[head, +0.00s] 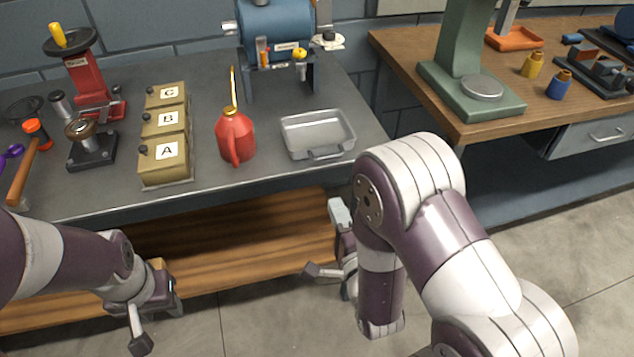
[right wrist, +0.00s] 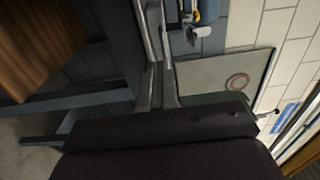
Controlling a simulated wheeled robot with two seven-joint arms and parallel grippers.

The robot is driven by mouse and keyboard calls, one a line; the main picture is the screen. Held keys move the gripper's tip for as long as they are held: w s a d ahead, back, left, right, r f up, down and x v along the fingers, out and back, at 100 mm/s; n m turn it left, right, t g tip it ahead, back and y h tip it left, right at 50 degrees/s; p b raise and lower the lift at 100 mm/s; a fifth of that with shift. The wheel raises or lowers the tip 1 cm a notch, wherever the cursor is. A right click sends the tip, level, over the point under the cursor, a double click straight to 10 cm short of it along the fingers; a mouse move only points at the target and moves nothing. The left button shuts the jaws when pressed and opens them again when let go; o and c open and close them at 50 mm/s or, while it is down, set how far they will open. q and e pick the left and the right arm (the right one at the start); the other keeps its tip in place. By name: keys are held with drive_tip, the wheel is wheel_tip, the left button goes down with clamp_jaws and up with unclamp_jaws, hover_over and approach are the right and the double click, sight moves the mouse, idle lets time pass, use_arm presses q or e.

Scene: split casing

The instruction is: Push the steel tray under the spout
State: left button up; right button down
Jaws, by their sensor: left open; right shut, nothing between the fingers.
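The steel tray (head: 318,136) is a shallow rectangular pan, upright and apparently empty, on the grey bench near its right front edge. The blue machine (head: 272,28) stands behind it. A small yellow-topped tap (head: 300,60), which looks like the spout, hangs at its front, behind and slightly left of the tray. My right gripper (head: 339,210) is shut and empty, in front of the bench and below the tray, apart from it. My left gripper (head: 156,324) is open and empty at lower left, in front of the bench.
A red oil can (head: 235,136) stands just left of the tray, with lettered boxes (head: 165,148) beyond it. A wooden bench with a green stand (head: 470,95) is at right. Bench surface between tray and machine looks clear.

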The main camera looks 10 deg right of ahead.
approach(314, 152)
drive_tip(key=w, duration=0.3)
drive_tip(key=shift+w+a+r, duration=0.1)
drive_tip(key=shift+r, duration=0.2)
drive_tip(key=w+b, duration=0.2)
drive_tip(key=w, duration=0.4)
drive_tip(key=shift+w+a+f, duration=0.1)
drive_tip(key=shift+w, duration=0.1)
